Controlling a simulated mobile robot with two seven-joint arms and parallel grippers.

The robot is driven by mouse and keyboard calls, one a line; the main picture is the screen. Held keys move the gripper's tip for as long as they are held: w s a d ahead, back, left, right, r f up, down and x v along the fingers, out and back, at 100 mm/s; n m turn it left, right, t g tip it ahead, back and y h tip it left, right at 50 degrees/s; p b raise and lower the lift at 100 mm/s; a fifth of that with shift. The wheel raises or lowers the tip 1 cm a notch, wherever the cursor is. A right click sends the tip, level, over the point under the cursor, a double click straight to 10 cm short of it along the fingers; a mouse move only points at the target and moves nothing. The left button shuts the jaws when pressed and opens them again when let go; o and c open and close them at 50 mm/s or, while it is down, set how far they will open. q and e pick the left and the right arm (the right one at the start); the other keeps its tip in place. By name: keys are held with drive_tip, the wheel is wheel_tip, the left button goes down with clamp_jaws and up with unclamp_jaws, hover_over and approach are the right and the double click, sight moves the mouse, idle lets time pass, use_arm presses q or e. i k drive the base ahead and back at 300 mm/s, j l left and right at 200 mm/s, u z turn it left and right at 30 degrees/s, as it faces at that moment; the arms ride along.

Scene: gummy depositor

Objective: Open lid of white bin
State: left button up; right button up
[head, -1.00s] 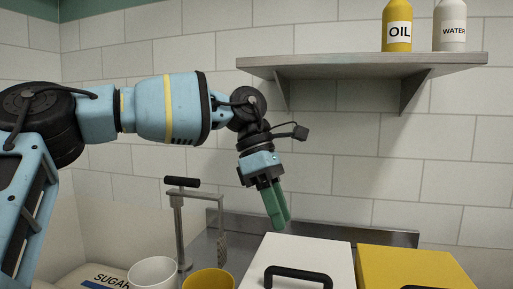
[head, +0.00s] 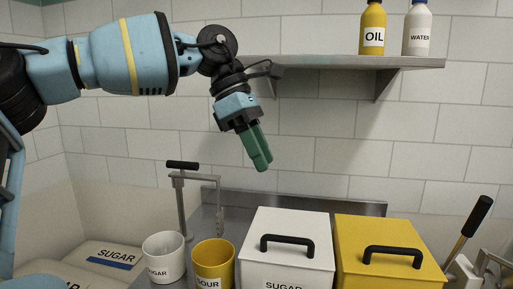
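The white bin (head: 252,262) stands on the counter in the lower middle of the head view, with a SUGAR label on its front. Its white lid (head: 290,225) lies flat and closed on top and carries a black bar handle (head: 287,240). My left gripper (head: 261,165) hangs in the air above and behind the bin, left of the handle, fingers pointing down. Its green fingers lie together with no gap showing and nothing between them. It touches nothing. My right gripper is not in view.
A yellow bin (head: 385,275) with a black handle stands right beside the white one. A white SUGAR cup (head: 163,250) and a yellow cup (head: 213,257) stand left. A metal press (head: 181,205) is behind them. A wall shelf (head: 340,62) holds oil and water bottles.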

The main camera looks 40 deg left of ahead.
sight(290, 225)
drive_tip(key=k, duration=1)
